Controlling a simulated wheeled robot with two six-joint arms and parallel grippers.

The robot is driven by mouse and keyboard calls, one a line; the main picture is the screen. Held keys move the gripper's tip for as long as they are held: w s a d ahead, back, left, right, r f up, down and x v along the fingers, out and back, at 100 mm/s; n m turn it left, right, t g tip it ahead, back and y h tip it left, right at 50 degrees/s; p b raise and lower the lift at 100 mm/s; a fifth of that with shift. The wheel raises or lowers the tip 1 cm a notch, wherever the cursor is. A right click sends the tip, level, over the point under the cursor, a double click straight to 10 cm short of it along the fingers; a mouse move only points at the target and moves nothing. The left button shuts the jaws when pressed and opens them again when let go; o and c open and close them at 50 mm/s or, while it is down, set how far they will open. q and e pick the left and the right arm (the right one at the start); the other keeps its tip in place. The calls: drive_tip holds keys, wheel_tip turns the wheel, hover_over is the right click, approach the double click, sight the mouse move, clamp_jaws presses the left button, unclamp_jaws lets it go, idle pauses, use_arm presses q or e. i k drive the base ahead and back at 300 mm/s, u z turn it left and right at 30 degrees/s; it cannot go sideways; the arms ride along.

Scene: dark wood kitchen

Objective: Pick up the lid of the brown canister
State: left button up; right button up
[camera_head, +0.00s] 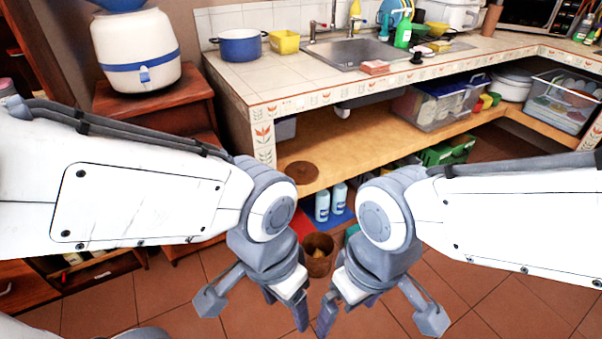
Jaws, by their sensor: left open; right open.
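A brown canister (319,266) stands low between my two grippers, open at the top, with something yellowish inside. A flat round brown disc (302,172), which looks like its lid, shows at the front edge of the wooden shelf under the counter. I cannot tell whether it rests on the shelf or is in front of it. My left gripper (254,309) is open and empty, to the left of the canister and below the disc. My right gripper (379,318) is open and empty, to the right of the canister. Neither visibly touches canister or disc.
Two white-and-blue bottles (322,206) stand behind the canister under the shelf (370,146). The tiled counter (290,82) overhangs the shelf. A white-and-blue water container (135,50) stands on a wooden stand at left. The tiled floor (500,300) is clear at right.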

sight(303, 172)
drive_tip(key=u, duration=0.55)
drive_tip(key=k, duration=1.25)
drive_tip(key=u, duration=0.8)
drive_tip(key=i, duration=1.6)
drive_tip(key=z, duration=1.45)
drive_tip(key=i, duration=0.65)
drive_tip(key=z, duration=0.5)
drive_tip(key=i, duration=0.85)
